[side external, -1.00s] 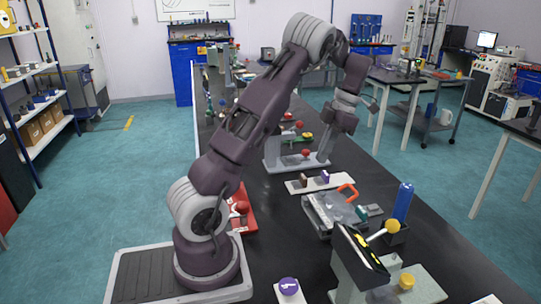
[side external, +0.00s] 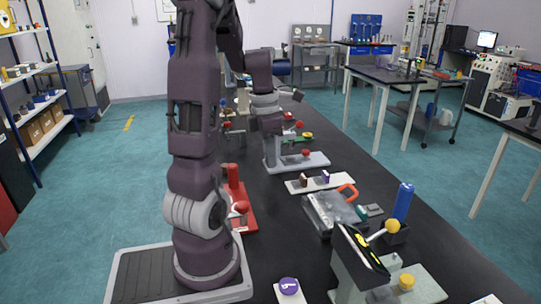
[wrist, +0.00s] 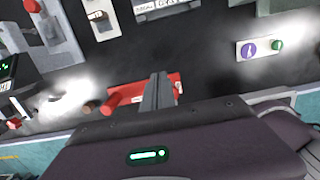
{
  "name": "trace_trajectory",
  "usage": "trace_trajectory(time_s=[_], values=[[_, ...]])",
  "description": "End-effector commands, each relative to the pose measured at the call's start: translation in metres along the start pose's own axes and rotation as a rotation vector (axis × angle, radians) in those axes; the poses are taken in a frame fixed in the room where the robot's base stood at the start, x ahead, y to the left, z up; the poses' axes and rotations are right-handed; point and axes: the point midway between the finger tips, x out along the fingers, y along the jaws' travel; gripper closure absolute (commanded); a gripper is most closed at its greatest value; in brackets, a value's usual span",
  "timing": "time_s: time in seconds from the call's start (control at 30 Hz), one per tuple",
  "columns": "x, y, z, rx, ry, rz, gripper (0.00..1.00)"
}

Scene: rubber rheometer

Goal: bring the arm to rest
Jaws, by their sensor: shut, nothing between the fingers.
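My arm stands nearly upright on its base in the side external view, with its forearm folded down on the far side. My gripper hangs over the black bench, and its hand shows beside the grey stand. The fingers are hard to make out there. In the wrist view my gripper's two grey fingers (wrist: 158,92) are together and hold nothing. They show in front of a red device (wrist: 120,99), apparently above it. A red device with a red knob (side external: 238,206) also stands just right of my arm in the side external view.
A grey stand (side external: 312,160) with a red knob stands on the bench. A white strip with small blocks (side external: 318,183), a clear-lidded box (side external: 328,214), a blue cylinder (side external: 403,202) and a yellow-knobbed lever (side external: 391,227) are to the right. Bare bench (side external: 275,230) lies between.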

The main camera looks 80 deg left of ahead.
Motion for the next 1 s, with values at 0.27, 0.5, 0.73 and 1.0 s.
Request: trace_trajectory(time_s=[0.27, 0.5, 0.73, 1.0], values=[[-0.010, -0.009, 0.006, 0.086, -0.010, 0.006, 1.00], [-0.072, -0.166, 0.037, 1.597, -0.113, 0.195, 1.00], [-0.093, -0.259, -0.015, 2.840, -0.049, 0.527, 1.00], [-0.093, -0.269, -0.028, 3.077, -0.001, 0.620, 1.00]])
